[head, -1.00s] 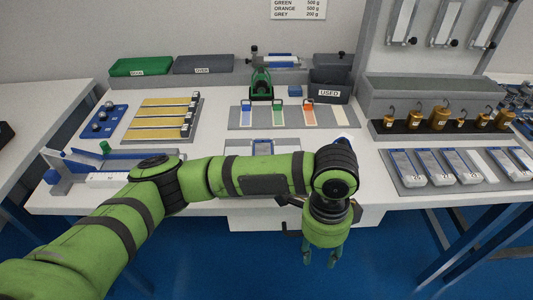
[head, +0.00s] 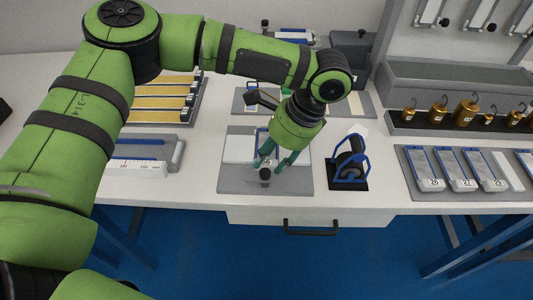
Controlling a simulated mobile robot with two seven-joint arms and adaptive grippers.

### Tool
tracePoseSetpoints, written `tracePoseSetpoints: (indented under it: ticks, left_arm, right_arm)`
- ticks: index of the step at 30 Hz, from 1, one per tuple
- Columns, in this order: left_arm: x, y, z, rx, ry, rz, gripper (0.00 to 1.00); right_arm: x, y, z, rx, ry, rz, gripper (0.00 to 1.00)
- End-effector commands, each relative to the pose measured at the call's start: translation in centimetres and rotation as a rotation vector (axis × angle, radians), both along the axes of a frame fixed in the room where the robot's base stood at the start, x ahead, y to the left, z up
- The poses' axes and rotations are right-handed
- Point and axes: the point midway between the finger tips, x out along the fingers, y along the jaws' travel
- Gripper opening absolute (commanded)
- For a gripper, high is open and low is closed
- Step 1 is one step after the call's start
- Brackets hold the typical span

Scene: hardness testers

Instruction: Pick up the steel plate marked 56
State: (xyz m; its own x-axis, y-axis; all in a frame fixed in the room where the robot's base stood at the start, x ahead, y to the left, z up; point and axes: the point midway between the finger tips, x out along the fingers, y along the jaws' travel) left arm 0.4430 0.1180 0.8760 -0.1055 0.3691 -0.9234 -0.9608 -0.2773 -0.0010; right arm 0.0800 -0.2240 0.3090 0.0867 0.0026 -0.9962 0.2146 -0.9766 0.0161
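My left gripper (head: 270,165) points down over a grey tray (head: 232,180) at the middle of the table's front. Its teal fingers are apart. A blue-edged plate (head: 263,143) lies in the tray under the gripper. Part of a dark label shows between the fingers, but I cannot read the number for sure. The gripper and wrist hide much of this plate. I cannot tell whether the fingers touch it. Several more steel plates (head: 458,168) lie in a rack at the right, with labels too small to read surely. My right gripper is out of view.
A blue-and-black stand (head: 350,165) is just right of the tray. Brass weights (head: 466,112) stand on a black strip behind the right rack. A ruler-like white piece (head: 137,168) is at the left. A drawer handle (head: 312,228) is below the table's edge.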

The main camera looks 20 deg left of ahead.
Motion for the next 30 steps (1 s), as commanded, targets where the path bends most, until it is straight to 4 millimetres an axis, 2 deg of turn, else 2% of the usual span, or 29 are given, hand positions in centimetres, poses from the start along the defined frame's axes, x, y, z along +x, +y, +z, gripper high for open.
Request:
tracePoseSetpoints:
  ticks: [4,12,13,14,15,16,26,30]
  left_arm:
    - [-0.2,0.6,-1.6,-0.001,-0.002,0.001,0.4]
    - [-0.2,0.7,-2.0,-0.002,-0.001,0.0,0.4]
    - [-0.2,0.7,-2.0,-0.002,-0.001,0.0,0.32]
    - [-0.2,0.7,-2.0,-0.002,-0.001,0.0,0.2]
    - [-0.2,0.7,-2.0,-0.002,-0.001,0.0,0.04]
    - [-0.2,0.7,-2.0,-0.001,-0.001,0.0,0.0]
    - [-0.2,0.7,-1.8,-0.001,-0.002,-0.001,0.0]
    - [-0.1,0.7,-1.1,-0.003,-0.003,-0.001,0.0]
  right_arm:
    - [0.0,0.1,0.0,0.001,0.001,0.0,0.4]
    - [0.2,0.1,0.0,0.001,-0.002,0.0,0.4]
    - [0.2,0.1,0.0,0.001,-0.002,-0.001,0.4]
    - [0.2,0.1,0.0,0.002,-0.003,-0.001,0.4]
    - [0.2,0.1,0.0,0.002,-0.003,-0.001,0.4]
    - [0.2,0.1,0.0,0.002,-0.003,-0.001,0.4]
    - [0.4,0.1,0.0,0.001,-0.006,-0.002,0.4]
    - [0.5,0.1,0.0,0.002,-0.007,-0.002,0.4]
